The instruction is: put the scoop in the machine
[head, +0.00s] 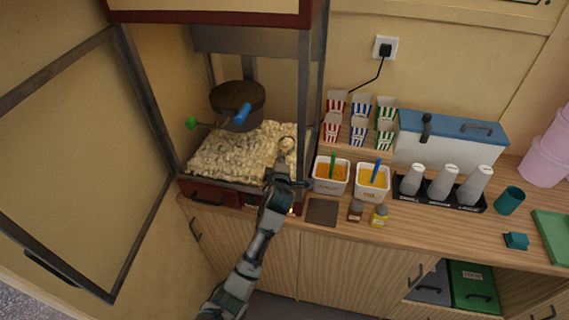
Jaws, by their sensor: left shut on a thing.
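The popcorn machine (311,95) stands at the left of the counter with its glazed door (130,70) swung open to the left. Popcorn (235,150) covers its floor, and a dark kettle (237,100) with a blue handle hangs above. My left gripper (284,160) is at the right front part of the machine, over the popcorn's edge. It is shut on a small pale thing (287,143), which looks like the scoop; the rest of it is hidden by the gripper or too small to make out. My right gripper is not in view.
Right of the machine stand two tubs, one with a green handle (332,165) and one with a blue handle (376,169). Striped boxes (358,131), shakers (379,215), a cup rack (482,207) and a blue-lidded box (455,127) fill the counter. The machine's corner post is close to my arm.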

